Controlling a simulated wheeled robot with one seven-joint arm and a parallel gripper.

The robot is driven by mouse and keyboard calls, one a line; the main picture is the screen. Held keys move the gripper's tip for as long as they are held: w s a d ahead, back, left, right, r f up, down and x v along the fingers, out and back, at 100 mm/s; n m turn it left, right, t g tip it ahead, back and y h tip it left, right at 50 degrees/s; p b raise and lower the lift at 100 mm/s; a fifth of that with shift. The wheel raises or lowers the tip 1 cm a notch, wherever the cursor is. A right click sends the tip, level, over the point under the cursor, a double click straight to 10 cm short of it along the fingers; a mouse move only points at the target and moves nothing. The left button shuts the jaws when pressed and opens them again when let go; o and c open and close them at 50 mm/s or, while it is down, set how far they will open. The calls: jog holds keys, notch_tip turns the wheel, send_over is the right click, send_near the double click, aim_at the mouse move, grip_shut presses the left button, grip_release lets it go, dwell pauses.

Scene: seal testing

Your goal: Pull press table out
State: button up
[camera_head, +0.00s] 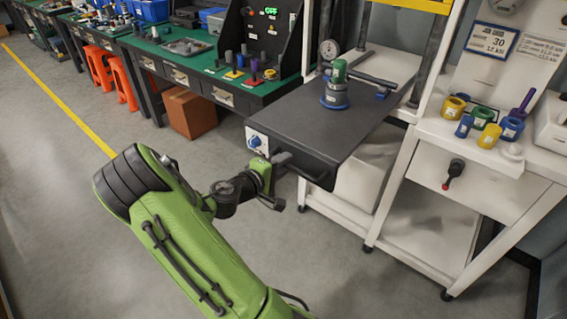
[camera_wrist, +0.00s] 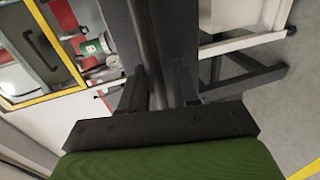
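The press table (camera_head: 290,118) is a dark grey slab that juts out from the white press frame toward the robot. A dark bar handle (camera_head: 315,176) runs along its front edge. My gripper (camera_head: 283,172) is at the left part of this handle, close against the front edge. In the wrist view the two fingers of my gripper (camera_wrist: 160,85) stand apart, with a dark bar or edge between them. Whether they press on it cannot be made out. A green and blue fixture (camera_head: 335,95) stands upright on the table; it also shows in the wrist view (camera_wrist: 92,47).
A green-topped workbench (camera_head: 270,92) with parts stands at the back left, with a cardboard box (camera_head: 188,112) and orange stools (camera_head: 100,70) by it. A white side table (camera_head: 475,185) with coloured rings stands right. The grey floor in front is clear.

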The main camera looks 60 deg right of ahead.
jog(key=shift+o, duration=0.4)
jog(key=shift+r, duration=0.1)
jog(key=shift+a, duration=0.1)
jog(key=p+v, duration=0.3)
jog(key=v, duration=1.2)
jog(key=shift+a, duration=0.35)
